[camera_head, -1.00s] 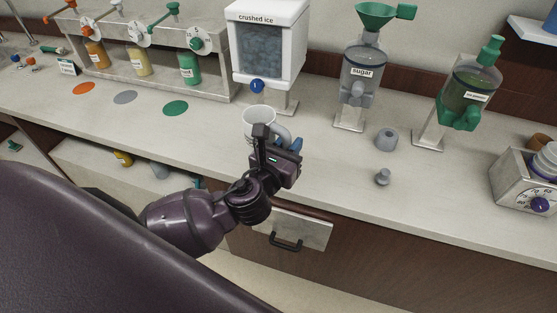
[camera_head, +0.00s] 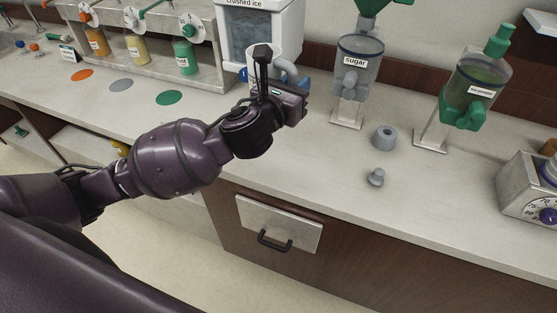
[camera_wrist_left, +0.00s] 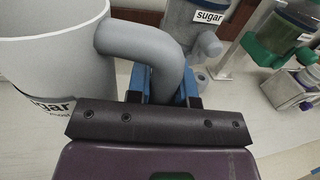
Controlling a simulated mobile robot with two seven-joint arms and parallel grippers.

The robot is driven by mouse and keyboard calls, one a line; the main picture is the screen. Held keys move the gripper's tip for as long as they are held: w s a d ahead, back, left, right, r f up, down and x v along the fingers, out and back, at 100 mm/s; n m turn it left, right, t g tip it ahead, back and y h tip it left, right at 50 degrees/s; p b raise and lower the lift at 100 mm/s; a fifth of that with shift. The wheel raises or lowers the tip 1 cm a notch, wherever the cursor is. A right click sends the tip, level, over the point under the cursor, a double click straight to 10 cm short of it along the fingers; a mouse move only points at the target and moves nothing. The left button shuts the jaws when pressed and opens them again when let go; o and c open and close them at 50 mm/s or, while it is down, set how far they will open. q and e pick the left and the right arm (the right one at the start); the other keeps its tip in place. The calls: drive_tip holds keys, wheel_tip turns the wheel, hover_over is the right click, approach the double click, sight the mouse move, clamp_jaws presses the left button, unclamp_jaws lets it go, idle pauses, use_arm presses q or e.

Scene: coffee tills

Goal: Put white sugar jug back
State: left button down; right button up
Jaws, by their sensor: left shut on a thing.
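The white sugar jug (camera_wrist_left: 45,68) fills the left of the left wrist view, with "sugar" lettering partly visible on its side. Its grey curved handle (camera_wrist_left: 140,42) runs between the blue fingertips of my left gripper (camera_wrist_left: 167,90), which is shut on it. In the head view, my left gripper (camera_head: 298,82) holds the jug (camera_head: 276,58) in front of the crushed ice dispenser (camera_head: 285,25). The black wrist hides part of the jug, and I cannot tell whether its base touches the counter. My right gripper is not in view.
The sugar dispenser (camera_head: 357,68) stands right of the jug, with a green-topped dispenser (camera_head: 473,90) farther right. A grey ring (camera_head: 384,138) and a small grey knob-like piece (camera_head: 376,177) sit on the counter. Coloured discs lie at left; the front middle counter (camera_head: 310,165) is clear.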

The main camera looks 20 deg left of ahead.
use_arm(q)
drive_tip(key=f+b, duration=0.2)
drive_tip(key=f, duration=0.4)
drive_tip(key=f+b, duration=0.2)
drive_tip(key=f, duration=0.4)
drive_tip(key=w+f+b, duration=0.1)
drive_tip(key=f+b, duration=0.1)
drive_tip(key=f, duration=0.4)
drive_tip(key=shift+d+f, duration=0.2)
drive_tip(key=shift+d, duration=0.15)
drive_tip(key=shift+f+b, duration=0.3)
drive_tip(key=shift+b, duration=0.05)
drive_tip(key=shift+r, duration=0.1)
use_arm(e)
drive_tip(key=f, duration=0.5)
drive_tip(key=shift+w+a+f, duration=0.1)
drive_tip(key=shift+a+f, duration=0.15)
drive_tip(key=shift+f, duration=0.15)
use_arm(q)
drive_tip(key=shift+s, duration=0.1)
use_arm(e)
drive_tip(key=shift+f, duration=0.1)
use_arm(q)
drive_tip(key=c, duration=1)
unclamp_jaws()
drive_tip(key=shift+f, duration=0.2)
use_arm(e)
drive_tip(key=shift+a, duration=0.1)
